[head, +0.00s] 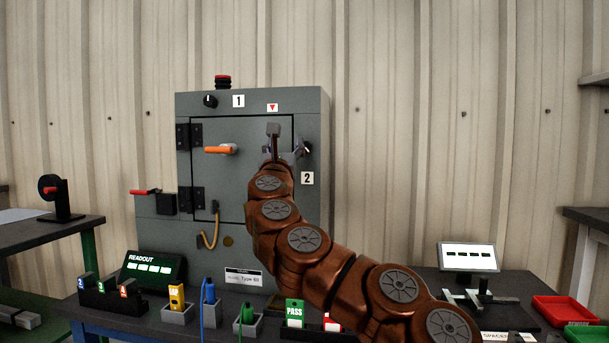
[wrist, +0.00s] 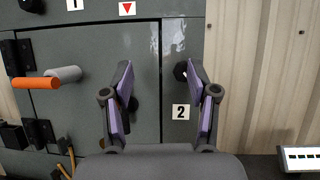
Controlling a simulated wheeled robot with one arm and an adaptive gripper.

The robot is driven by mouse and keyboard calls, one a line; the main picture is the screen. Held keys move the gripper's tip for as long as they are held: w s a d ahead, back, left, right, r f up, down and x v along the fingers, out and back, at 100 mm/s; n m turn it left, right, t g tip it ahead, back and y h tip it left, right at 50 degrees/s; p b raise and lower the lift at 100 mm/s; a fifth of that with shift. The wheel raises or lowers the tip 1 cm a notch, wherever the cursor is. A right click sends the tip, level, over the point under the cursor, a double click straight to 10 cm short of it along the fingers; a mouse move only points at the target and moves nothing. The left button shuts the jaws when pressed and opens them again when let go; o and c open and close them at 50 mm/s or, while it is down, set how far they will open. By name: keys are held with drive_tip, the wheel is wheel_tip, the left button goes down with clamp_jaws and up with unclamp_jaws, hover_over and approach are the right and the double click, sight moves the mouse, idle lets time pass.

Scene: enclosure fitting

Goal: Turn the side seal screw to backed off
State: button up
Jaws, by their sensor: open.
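My gripper (wrist: 159,75) is open and empty in the wrist view, its two purple-padded fingers spread in front of the grey enclosure. A dark round knob (wrist: 180,70), likely the side seal screw, sits on the strip right of the door, above the label 2 (wrist: 181,112). It is just left of the right fingertip, which hides part of it; touching or apart, I cannot tell. Another dark part (wrist: 134,104) on the door shows behind the left finger. In the head view my gripper (head: 285,147) is in front of the door's right edge. The screw's turn position is not readable.
The enclosure door (head: 230,180) is shut, with an orange handle (head: 220,149) sticking out at its left. A selector knob (head: 210,101) is above, by label 1. Plugs, a readout (head: 152,268) and a PASS card (head: 294,312) crowd the bench below.

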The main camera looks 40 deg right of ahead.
sight(306, 149)
drive_tip(key=d+f+m+g+h, duration=0.1)
drive_tip(key=d+f+m+g, duration=0.2)
drive_tip(key=d+f, duration=0.1)
drive_tip(key=shift+s+b+x, duration=0.1)
drive_tip(key=shift+b+x, duration=0.3)
drive_tip(key=shift+x, duration=1.35)
drive_tip(key=shift+s+b+x, duration=0.15)
drive_tip(key=shift+b+x, duration=0.25)
drive_tip(key=shift+x, duration=1.35)
drive_tip(key=shift+d, duration=0.1)
drive_tip(key=shift+c, duration=0.4)
